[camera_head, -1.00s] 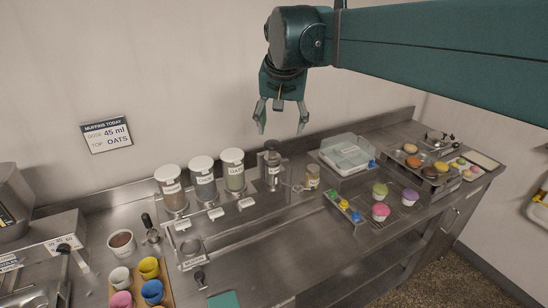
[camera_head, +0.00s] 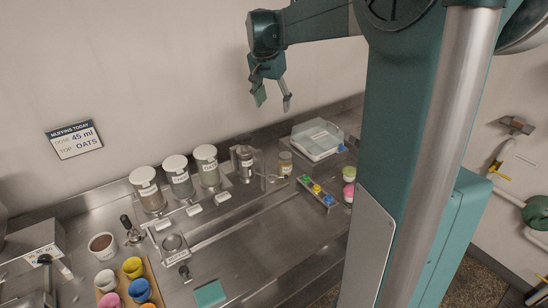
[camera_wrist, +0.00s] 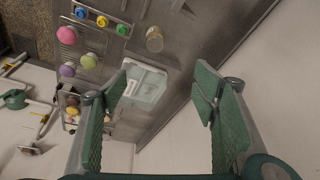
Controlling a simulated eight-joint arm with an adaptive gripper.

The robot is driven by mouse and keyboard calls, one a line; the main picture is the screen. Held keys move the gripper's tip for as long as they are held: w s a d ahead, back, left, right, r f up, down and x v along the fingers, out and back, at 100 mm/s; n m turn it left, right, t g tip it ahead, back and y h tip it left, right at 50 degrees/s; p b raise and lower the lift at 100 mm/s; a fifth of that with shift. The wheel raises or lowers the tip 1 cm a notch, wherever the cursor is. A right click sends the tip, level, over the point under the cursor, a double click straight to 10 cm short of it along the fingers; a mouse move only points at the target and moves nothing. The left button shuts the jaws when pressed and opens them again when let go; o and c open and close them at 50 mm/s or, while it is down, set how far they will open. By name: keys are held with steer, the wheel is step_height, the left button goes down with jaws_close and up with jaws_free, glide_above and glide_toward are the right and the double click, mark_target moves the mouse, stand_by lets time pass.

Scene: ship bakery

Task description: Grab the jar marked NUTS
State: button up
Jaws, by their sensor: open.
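A small jar (camera_head: 285,163) with a pale lid and a label stands on the steel counter, right of the dispensers. Its label is too small to read for certain. It also shows at the top of the wrist view (camera_wrist: 155,40). Three tall lidded canisters (camera_head: 179,181) with labels stand in a row to its left; their words are not clearly legible. My gripper (camera_head: 273,100) is open and empty, high above the back of the counter, above and apart from the small jar. Its two fingers show spread apart in the wrist view (camera_wrist: 160,88).
A metal dispenser (camera_head: 244,164) stands just left of the small jar, and a clear-lidded box (camera_head: 318,140) stands behind it to the right. A strip with coloured knobs (camera_head: 316,189) lies in front. My column hides the counter's right end.

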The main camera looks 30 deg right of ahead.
mark_target(284, 155)
steer(key=w+d+f+m+g+p, duration=0.1)
steer(key=w+d+f+m+p, duration=0.2)
steer(key=d, duration=0.6)
steer(key=f, duration=1.8)
steer(key=f+b, duration=0.1)
steer(key=f, duration=0.8)
steer(key=shift+w+a+f, duration=0.2)
steer(key=shift+w+a, duration=0.05)
steer(key=shift+w, duration=0.05)
steer(key=shift+x, duration=1.3)
steer(key=shift+p+x, duration=0.45)
steer(key=shift+x, duration=2.15)
steer(key=shift+s, duration=0.2)
steer(key=shift+c, duration=0.7)
steer(key=c, duration=1.1)
